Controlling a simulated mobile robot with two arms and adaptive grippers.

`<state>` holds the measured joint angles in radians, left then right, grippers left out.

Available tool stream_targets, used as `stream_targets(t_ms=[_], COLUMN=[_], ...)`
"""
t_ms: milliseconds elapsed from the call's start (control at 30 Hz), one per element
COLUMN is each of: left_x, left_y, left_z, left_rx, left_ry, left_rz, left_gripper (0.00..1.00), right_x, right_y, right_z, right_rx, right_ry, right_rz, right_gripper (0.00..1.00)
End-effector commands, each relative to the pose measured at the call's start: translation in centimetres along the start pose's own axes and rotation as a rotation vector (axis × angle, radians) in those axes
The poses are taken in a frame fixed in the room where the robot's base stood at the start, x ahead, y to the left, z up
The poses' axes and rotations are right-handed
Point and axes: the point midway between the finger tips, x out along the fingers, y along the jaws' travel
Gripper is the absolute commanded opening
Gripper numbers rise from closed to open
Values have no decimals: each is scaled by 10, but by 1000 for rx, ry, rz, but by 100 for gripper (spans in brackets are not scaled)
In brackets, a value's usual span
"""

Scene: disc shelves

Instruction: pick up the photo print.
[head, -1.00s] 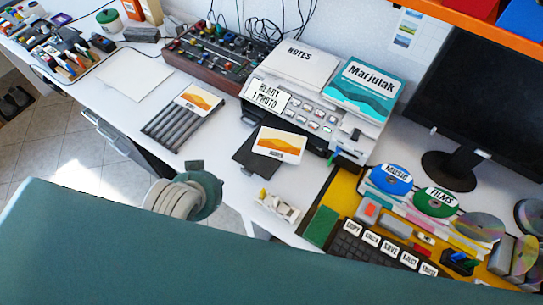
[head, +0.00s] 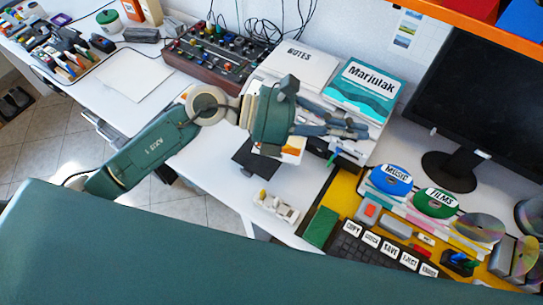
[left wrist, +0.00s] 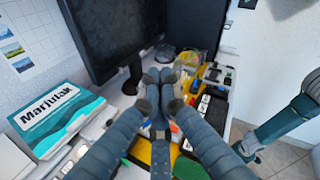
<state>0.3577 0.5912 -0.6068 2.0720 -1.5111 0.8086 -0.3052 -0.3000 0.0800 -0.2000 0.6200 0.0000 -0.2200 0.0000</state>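The photo print (head: 296,146) lies by the printer's dark output tray (head: 248,160). In the head view only a white and orange strip of it shows beneath my left gripper. My left gripper (head: 362,131) is above the printer's front, pointing right, with its fingers past the print. In the left wrist view the fingertips (left wrist: 160,76) meet with nothing visible between them. The print does not show in that view. Part of my right arm shows at the right of the left wrist view; its gripper end (left wrist: 247,150) is small and unclear.
A monitor (head: 475,105) stands at right, behind disc racks (head: 392,179) and labelled keys (head: 385,247). A mixer (head: 220,50) stands at back left.

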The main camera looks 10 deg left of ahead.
Motion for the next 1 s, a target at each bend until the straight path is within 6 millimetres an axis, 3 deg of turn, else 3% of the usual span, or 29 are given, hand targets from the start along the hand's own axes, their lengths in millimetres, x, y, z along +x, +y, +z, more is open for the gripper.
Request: stream_targets(t_ms=[33, 100, 200, 300, 433, 567, 767, 1000], left_x=[-9, -33, -85, -138, -180, -190, -177, -155], left_y=[23, 57, 105, 139, 159, 165, 178, 203], left_z=[-31, -72, -112, -130, -138, -143, -167, -207], left_rx=[98, 201, 294, 334, 345, 343, 339, 338], left_ry=[169, 398, 685, 899, 1050, 1091, 1089, 1087], left_rz=[53, 127, 239, 332, 404, 421, 416, 415], left_gripper=[0, 0, 0, 0, 0, 0, 0, 0], right_x=[0, 0, 0, 0, 0, -2, -12, -25], right_y=[0, 0, 0, 0, 0, 0, 0, 0], right_z=[0, 0, 0, 0, 0, 0, -1, -2], right_rx=[0, 0, 0, 0, 0, 0, 0, 0], right_ry=[0, 0, 0, 0, 0, 0, 0, 0], right_rz=[0, 0, 0, 0, 0, 0, 0, 0], right_gripper=[0, 0, 0, 0, 0, 0, 0, 0])
